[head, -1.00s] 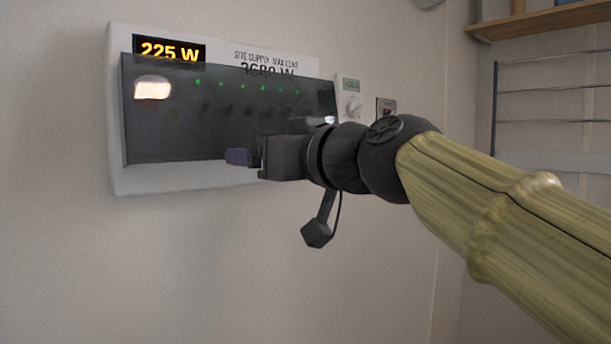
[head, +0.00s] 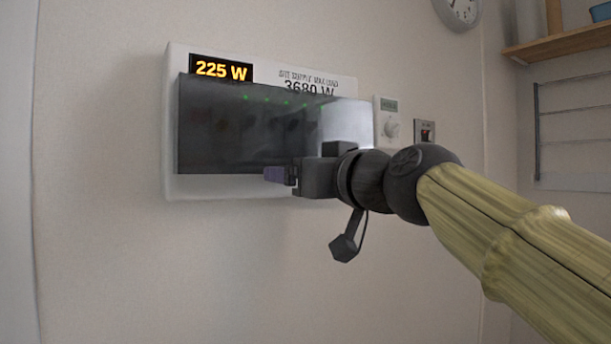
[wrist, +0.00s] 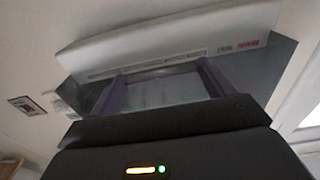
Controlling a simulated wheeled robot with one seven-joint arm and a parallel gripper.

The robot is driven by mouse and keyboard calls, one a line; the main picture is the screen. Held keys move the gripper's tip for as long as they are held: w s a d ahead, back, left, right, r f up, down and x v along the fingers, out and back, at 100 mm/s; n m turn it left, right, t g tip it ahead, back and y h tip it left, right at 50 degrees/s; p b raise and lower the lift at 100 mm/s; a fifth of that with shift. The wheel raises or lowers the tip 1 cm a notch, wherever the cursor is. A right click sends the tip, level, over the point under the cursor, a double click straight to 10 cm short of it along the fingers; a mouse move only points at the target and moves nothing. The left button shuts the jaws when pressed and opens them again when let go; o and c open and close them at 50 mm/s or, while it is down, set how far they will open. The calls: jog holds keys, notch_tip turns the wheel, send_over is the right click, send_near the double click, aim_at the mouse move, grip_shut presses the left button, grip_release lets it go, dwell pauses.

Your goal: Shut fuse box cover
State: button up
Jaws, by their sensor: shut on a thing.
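The fuse box (head: 185,187) is a white wall unit with a lit "225 W" display. Its dark see-through cover (head: 225,130) hangs over the front, and its right end shows past the box's right edge. In the wrist view the grey cover (wrist: 265,68) stands out from the white box (wrist: 170,42), so it looks ajar; how far is hard to tell. My gripper (head: 278,175) is at the cover's lower edge. In the wrist view its purple fingers (wrist: 165,92) straddle a pale part at the cover's edge and are shut on it. My gripper hides the cover's lower right.
A thermostat (head: 388,122) and a small switch (head: 425,131) are on the wall just right of the box. A wooden shelf (head: 560,42), a wire rack (head: 570,110) and a clock (head: 458,10) are further right. The wall below the box is clear.

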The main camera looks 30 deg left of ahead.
jog(key=shift+w+a+f, duration=0.1)
jog(key=shift+w+f, duration=0.05)
jog(key=shift+f, duration=0.25)
jog(key=o, duration=1.3)
jog(key=shift+a, duration=0.1)
jog(key=shift+r, duration=0.15)
jog(key=shift+d, duration=0.2)
jog(key=b+v, duration=1.1)
jog(key=v, duration=0.6)
